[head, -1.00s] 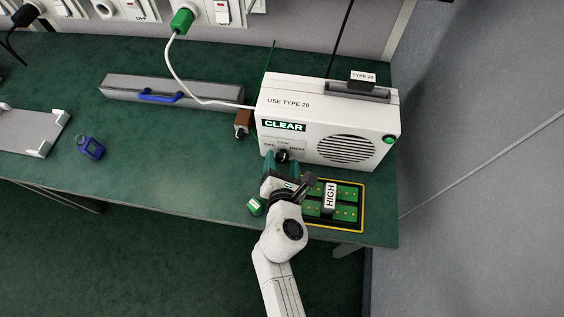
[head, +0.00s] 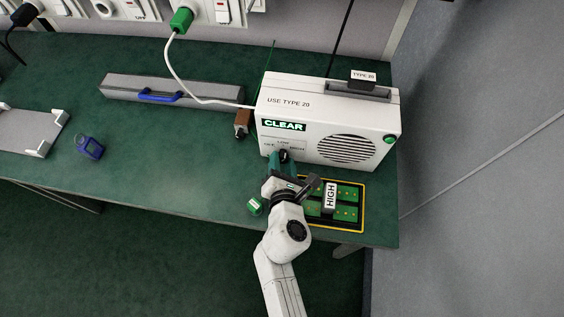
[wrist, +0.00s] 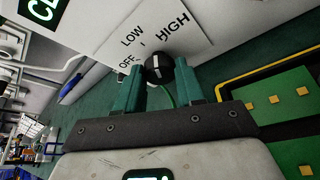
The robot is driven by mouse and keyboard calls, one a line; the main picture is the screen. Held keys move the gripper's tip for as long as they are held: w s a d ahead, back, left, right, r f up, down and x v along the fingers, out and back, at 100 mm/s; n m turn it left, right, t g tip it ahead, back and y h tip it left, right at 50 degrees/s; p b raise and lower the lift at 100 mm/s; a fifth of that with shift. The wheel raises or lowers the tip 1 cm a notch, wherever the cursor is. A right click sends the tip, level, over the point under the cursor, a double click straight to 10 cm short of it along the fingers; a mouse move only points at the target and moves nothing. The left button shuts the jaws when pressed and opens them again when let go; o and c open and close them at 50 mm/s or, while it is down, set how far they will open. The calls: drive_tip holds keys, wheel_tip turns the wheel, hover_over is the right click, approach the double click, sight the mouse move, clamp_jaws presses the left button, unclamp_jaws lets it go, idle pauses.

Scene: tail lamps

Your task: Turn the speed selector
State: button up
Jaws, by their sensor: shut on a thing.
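The speed selector is a small round black knob (wrist: 158,68) with a white mark, on a label plate (wrist: 140,30) reading OFF, LOW and HIGH. It sits on the front of a white unit (head: 300,95) that has a speaker grille and a CLEAR sign. The exact label the white mark points at is hard to tell. My gripper (head: 283,158) reaches the knob from the front, its two teal fingers either side of it. In the wrist view my gripper (wrist: 165,80) is shut on the knob. In the head view the fingers mostly hide the knob.
A yellow-edged tray (head: 362,205) with green boards and a block marked HIGH (head: 330,197) lies right of my gripper. A small green-and-white item (head: 254,206) lies left. A brown block (head: 243,122) and grey case (head: 125,88) stand farther left.

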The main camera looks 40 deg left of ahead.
drive_tip(key=m+y+b, duration=0.2)
drive_tip(key=m, duration=0.1)
drive_tip(key=shift+w+d+f, duration=0.1)
drive_tip(key=shift+d+f, duration=0.05)
drive_tip(key=shift+f, duration=0.1)
drive_tip(key=shift+m+y+b, duration=0.4)
drive_tip(key=shift+m+b, duration=0.4)
drive_tip(key=shift+b, duration=0.15)
drive_tip(key=o, duration=1)
drive_tip(key=shift+o, duration=0.2)
drive_tip(key=shift+r, duration=0.1)
drive_tip(key=p+v, duration=0.2)
drive_tip(key=v, duration=0.9)
drive_tip(key=shift+w, duration=0.1)
